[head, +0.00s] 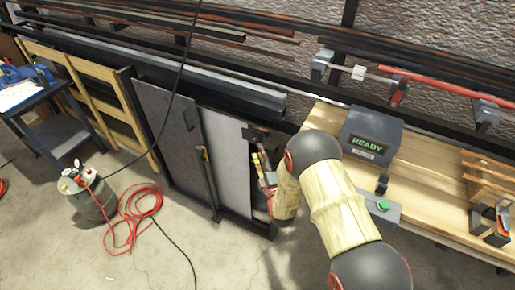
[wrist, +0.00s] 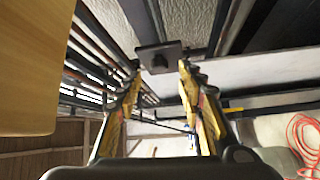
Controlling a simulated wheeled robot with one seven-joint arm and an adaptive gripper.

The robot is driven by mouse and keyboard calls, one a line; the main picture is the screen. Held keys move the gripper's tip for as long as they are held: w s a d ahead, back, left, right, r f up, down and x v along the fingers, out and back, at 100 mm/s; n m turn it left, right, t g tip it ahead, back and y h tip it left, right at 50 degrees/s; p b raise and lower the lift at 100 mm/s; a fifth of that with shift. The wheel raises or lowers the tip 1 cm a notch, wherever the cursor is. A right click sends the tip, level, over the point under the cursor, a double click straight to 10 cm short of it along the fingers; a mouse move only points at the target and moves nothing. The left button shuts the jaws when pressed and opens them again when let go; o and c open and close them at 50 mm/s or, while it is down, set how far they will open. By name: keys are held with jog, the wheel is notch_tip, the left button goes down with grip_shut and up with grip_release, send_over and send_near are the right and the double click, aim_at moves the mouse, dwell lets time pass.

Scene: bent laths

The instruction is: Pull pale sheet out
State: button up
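The pale sheet (head: 228,154) stands upright in the floor rack, to the right of a darker grey sheet (head: 168,125). A small dark block (head: 253,133) is at its upper right edge. My gripper (head: 259,163) is just right of the sheet, below that block, partly covered by my arm. In the wrist view my gripper (wrist: 160,70) has its two yellow-and-black fingers spread. A dark block (wrist: 160,57) shows between or just beyond the fingertips; I cannot tell whether they touch it. The sheet's right edge is partly hidden near my gripper.
A workbench (head: 424,190) with a grey box reading READY (head: 371,137) and a green-button box (head: 381,206) is at the right. A dark rack post (head: 209,180) stands before the sheets.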

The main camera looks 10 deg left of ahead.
jog(key=v, duration=0.7)
jog(key=shift+s, duration=0.35)
jog(key=shift+d, duration=0.15)
